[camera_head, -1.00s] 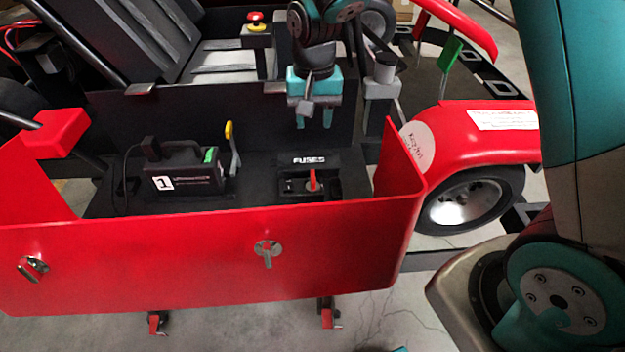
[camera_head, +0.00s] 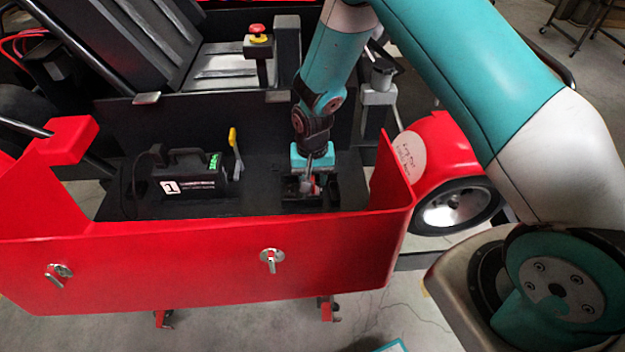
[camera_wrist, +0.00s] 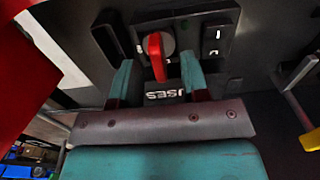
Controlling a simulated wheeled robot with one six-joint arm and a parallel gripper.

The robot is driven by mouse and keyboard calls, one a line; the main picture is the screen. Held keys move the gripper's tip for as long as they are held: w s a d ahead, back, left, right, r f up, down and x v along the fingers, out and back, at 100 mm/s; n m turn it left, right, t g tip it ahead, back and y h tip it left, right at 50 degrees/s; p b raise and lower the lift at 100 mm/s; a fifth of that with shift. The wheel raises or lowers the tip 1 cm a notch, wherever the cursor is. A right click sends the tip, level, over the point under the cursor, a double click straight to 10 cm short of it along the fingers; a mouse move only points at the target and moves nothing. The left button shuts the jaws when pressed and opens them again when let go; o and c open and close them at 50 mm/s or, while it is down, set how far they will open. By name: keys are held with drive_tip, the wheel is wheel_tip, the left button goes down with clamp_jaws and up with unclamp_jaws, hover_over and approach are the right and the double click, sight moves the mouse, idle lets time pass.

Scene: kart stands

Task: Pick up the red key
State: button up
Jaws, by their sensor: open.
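The red key (camera_wrist: 156,56) stands up from a round grey switch face on the black fuse panel (camera_wrist: 205,22). In the wrist view it lies between the two teal fingers of my gripper (camera_wrist: 157,72). The fingers are apart, with a gap to the key on each side. In the head view my gripper (camera_head: 312,180) is low over the panel recess, and only a small red part of the key (camera_head: 316,189) shows. Whether the fingers touch the panel cannot be told.
A black battery box (camera_head: 192,174) marked 1 and a yellow-handled lever (camera_head: 234,150) stand left of my gripper. The red side panel (camera_head: 190,262) runs along the front.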

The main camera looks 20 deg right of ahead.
drive_tip(key=shift+f, duration=0.55)
clamp_jaws()
